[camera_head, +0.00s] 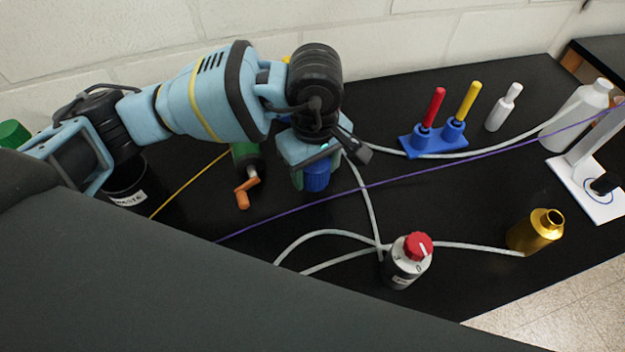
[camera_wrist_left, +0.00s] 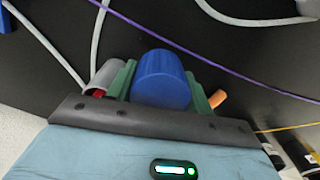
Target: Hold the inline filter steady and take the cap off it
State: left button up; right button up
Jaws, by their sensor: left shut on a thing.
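A blue cylinder (camera_head: 317,178) stands below my left gripper (camera_head: 316,162) near the middle of the table. In the left wrist view, the blue cylinder (camera_wrist_left: 162,80) sits between the two green fingers of my left gripper (camera_wrist_left: 160,88), which is shut on it. It looks like the inline filter or its cap; I cannot tell which part is gripped, because the hand hides much of it. No separate cap shows. My right gripper is not in view.
A grey canister with a red knob (camera_head: 418,246), joined to pale hoses, and a gold bottle (camera_head: 536,231) stand to the right. A green crank tool with an orange handle (camera_head: 244,192) is just left. A purple cord (camera_head: 370,185) crosses the table. A blue rack (camera_head: 433,141) stands behind.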

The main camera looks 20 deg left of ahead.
aim_at(314, 183)
pick_arm(q)
jog(key=shift+f, duration=2.15)
jog(key=shift+f, duration=0.15)
jog(key=o, duration=1.1)
notch_tip(314, 183, up, 12)
jog(key=shift+r, duration=0.2)
jog(key=shift+f, duration=0.1)
